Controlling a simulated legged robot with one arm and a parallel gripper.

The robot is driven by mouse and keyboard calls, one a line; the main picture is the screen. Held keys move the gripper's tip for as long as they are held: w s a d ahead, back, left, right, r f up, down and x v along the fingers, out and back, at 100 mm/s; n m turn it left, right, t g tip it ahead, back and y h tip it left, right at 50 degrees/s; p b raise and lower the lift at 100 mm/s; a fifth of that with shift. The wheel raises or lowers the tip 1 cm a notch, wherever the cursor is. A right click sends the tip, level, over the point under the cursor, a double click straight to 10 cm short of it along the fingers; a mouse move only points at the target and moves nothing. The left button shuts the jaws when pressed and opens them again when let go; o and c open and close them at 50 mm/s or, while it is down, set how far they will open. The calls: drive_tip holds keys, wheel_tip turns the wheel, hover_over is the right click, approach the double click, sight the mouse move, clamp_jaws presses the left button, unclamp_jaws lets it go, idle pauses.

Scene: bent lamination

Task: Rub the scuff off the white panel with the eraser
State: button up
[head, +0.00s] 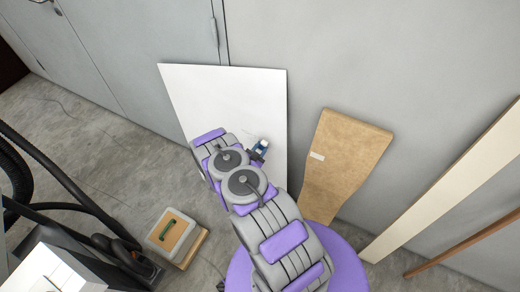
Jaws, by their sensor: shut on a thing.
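The white panel (225,92) leans against the grey wall in the middle of the head view. My gripper (257,153) is in front of its lower right part, partly hidden by my arm. It is shut on a small blue and white block, which looks like the eraser (263,145). I cannot tell whether the eraser touches the panel. Faint grey marks, perhaps the scuff, show just above and left of the eraser. My arm hides the lower middle of the panel.
A curved brown board (345,150) leans on the wall to the right. A long pale plank (450,190) and a thin wooden strip (470,242) lean farther right. A beige box with a green handle (174,235) stands on the floor at left, near black hoses (60,185).

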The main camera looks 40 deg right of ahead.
sight(247, 133)
drive_tip(key=shift+x, duration=1)
idle(0.3)
drive_tip(key=shift+w+a+b, duration=0.25)
drive_tip(key=shift+w+a, duration=0.15)
drive_tip(key=shift+w, duration=0.4)
drive_tip(key=shift+w+a+b, duration=0.25)
drive_tip(key=shift+w+a, duration=0.15)
drive_tip(key=shift+w, duration=0.35)
drive_tip(key=shift+w+a, duration=0.25)
drive_tip(key=shift+w, duration=0.55)
drive_tip(key=shift+w+a, duration=0.25)
drive_tip(key=shift+w, duration=0.5)
drive_tip(key=shift+w+a+r, duration=0.1)
drive_tip(key=shift+w+a, duration=0.15)
drive_tip(key=shift+w, duration=0.4)
drive_tip(key=shift+w+a+f, duration=0.1)
drive_tip(key=shift+w+a, duration=0.15)
drive_tip(key=shift+w, duration=0.35)
drive_tip(key=shift+w+a+r, duration=0.1)
drive_tip(key=shift+w+a, duration=0.15)
drive_tip(key=shift+w, duration=0.4)
drive_tip(key=shift+w+a, duration=0.35)
drive_tip(key=shift+w, duration=0.4)
drive_tip(key=shift+w+a, duration=0.35)
drive_tip(key=shift+w, duration=0.4)
